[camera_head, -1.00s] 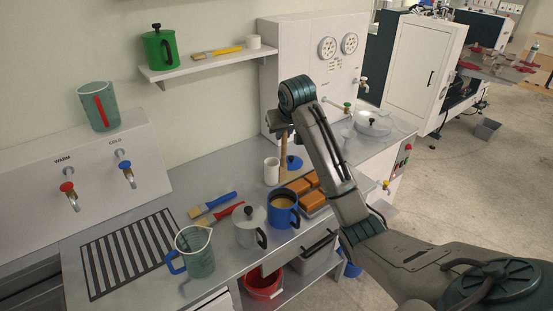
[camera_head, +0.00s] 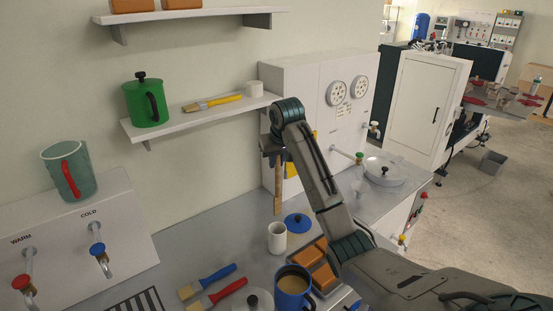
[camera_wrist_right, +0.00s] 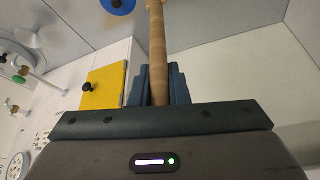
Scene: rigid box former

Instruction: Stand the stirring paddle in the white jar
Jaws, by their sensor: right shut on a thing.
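A wooden stirring paddle (camera_head: 278,190) hangs upright from my right gripper (camera_head: 273,152), which is shut on its upper part. In the right wrist view the paddle's shaft (camera_wrist_right: 157,45) runs between the fingers (camera_wrist_right: 158,88). The white jar (camera_head: 277,238) stands upright on the grey counter, its mouth open. The paddle's lower end shows just above the jar's rim in the head view, apart from it; the depth between them is hard to tell. The jar does not show in the wrist view. My left gripper is out of view.
A blue lid (camera_head: 297,222) lies right of the jar. A blue mug (camera_head: 293,289) with brown liquid and orange-brown blocks (camera_head: 318,262) stand in front. Blue and red brushes (camera_head: 207,282) lie front left. A shelf (camera_head: 190,122) is on the wall behind.

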